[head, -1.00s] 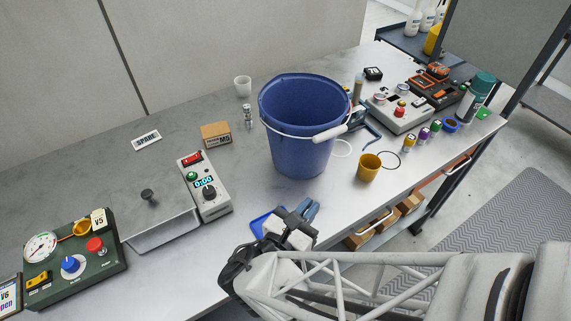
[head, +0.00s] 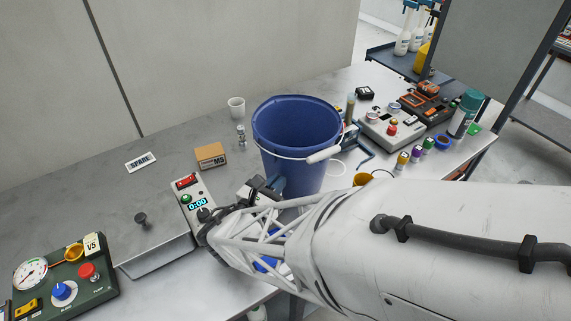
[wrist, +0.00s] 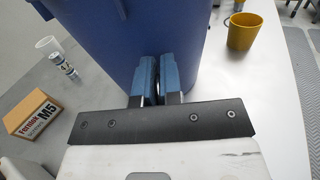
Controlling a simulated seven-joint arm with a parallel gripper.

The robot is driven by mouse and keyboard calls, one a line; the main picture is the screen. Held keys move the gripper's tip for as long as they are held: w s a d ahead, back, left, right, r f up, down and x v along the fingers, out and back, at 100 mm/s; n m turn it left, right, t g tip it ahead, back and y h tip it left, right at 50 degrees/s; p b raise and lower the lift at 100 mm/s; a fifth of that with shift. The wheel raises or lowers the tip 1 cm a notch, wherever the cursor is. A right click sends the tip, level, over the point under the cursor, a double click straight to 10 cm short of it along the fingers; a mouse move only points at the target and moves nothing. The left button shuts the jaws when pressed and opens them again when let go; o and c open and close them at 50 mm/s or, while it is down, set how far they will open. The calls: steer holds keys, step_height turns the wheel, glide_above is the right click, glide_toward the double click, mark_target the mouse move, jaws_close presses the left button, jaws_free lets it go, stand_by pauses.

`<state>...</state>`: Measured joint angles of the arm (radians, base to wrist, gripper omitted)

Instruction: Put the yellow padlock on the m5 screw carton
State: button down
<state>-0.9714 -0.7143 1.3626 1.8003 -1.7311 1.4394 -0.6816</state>
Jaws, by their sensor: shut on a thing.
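The m5 screw carton (head: 210,157), a small brown box marked M5, stands on the bench left of the blue bucket. It also shows at the left edge of the wrist view (wrist: 30,113). My gripper (head: 276,186) is in front of the bucket, to the right of and nearer than the carton. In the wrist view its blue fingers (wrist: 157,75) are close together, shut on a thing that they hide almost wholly. I cannot make out its colour or shape. I see no yellow padlock clearly in any view.
The blue bucket (head: 297,130) stands tall right by my fingers. A yellow cup (wrist: 243,31) is to the right.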

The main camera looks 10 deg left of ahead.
steer(key=shift+f, duration=0.1)
stand_by(0.3)
steer(key=shift+a+f, duration=0.1)
steer(key=shift+f, duration=1.6)
steer(key=shift+f, duration=0.1)
steer(key=c, duration=1.3)
jaws_free()
steer(key=shift+s+a, duration=0.2)
steer(key=shift+s, duration=0.15)
steer(key=shift+v, duration=5.55)
